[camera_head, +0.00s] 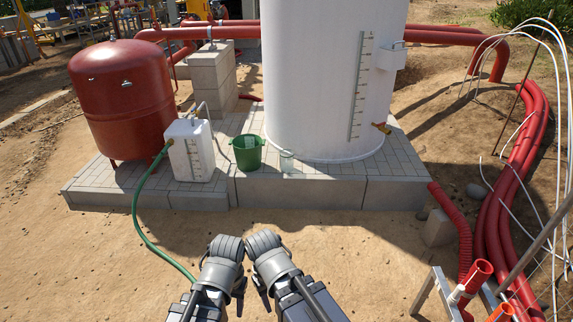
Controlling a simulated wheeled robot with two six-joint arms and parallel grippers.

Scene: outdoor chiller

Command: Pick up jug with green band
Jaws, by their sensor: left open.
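My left gripper (226,248) is at the bottom middle, over the sand in front of the slab, open and apart from the jug. My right gripper (263,244) is close beside it, also apart from the jug; its jaws cannot be made out.
The paved slab (300,190) has a raised front edge. A white container (190,150) with a green hose (141,215) and a red tank (125,100) stand left. Red pipes (495,215) and wires lie right. Sand in front is mostly clear.

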